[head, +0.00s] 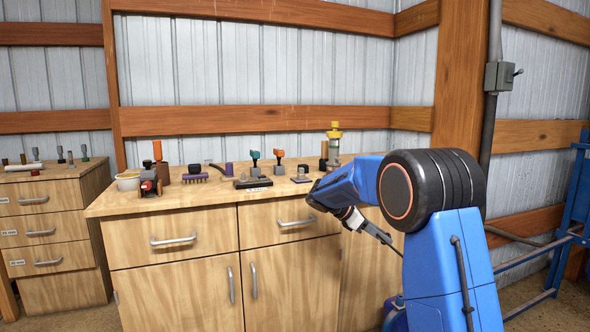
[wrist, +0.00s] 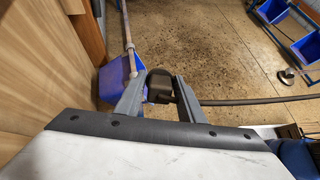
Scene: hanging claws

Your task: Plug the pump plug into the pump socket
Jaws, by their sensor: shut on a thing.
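In the wrist view my gripper (wrist: 160,98) is shut on a black plug (wrist: 158,86), which sits between the two grey fingertips. A dark cable (wrist: 245,101) runs from the plug off to the right. In the head view my gripper (head: 382,237) points down and right in front of the wooden cabinet, below the bench top. The plug is too small to make out there. I cannot pick out the pump socket for certain in either view.
A wooden bench (head: 182,255) carries several tools and fittings, including a yellow-topped cylinder (head: 334,143). A grey box (head: 499,76) with a lever is on the post at right. In the wrist view a blue bin (wrist: 112,80) stands beyond the fingers, with open floor to its right.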

